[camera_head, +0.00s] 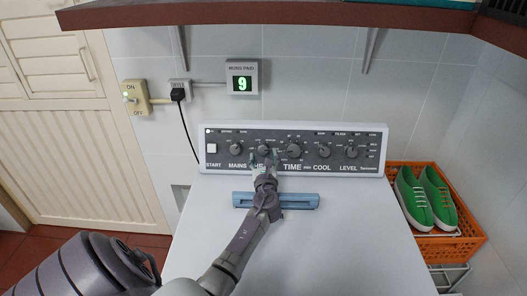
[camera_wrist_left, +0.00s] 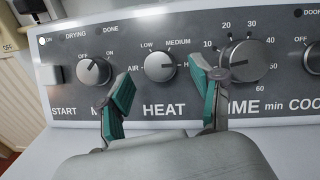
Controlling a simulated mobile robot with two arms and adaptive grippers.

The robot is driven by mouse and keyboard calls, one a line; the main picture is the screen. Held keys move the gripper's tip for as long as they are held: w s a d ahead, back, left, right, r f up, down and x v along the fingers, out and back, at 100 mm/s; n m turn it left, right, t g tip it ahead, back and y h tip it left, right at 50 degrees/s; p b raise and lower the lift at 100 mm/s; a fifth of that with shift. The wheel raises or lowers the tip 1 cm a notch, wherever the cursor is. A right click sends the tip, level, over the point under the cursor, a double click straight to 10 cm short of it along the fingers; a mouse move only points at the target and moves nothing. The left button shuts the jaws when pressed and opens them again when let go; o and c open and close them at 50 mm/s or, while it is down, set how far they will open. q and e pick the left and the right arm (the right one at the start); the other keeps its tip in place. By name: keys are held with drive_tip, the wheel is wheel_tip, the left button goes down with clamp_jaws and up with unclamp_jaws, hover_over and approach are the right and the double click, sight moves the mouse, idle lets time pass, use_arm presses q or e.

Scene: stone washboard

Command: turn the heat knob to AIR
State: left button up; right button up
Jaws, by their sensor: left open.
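The heat knob (camera_wrist_left: 160,66) is a round silver-grey dial on the dark control panel, above the word HEAT. AIR is printed at its left, with LOW and MEDIUM above; the label at its right is partly hidden by a finger. I cannot tell for sure where its pointer stands. My left gripper (camera_wrist_left: 162,76) is open, with teal-padded fingers on either side of the knob and gaps visible to it. In the head view my left gripper (camera_head: 264,160) is in front of the panel and partly covers the HEAT label. My right gripper is not in view.
The mains knob (camera_wrist_left: 94,71) is close at the left and the larger time knob (camera_wrist_left: 246,60) close at the right, near my fingers. A blue handle bar (camera_head: 300,201) crosses the white machine's top (camera_head: 330,250). An orange crate (camera_head: 465,248) with green shoes stands at the right.

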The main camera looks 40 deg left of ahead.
sight(263, 150)
use_arm(q)
drive_tip(key=shift+x, duration=1.1)
drive_tip(key=shift+w+a, duration=0.15)
drive_tip(key=shift+a, duration=0.2)
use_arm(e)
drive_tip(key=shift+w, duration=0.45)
use_arm(q)
drive_tip(key=shift+c, duration=0.2)
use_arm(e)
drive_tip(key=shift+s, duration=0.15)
use_arm(q)
drive_tip(key=c, duration=1.1)
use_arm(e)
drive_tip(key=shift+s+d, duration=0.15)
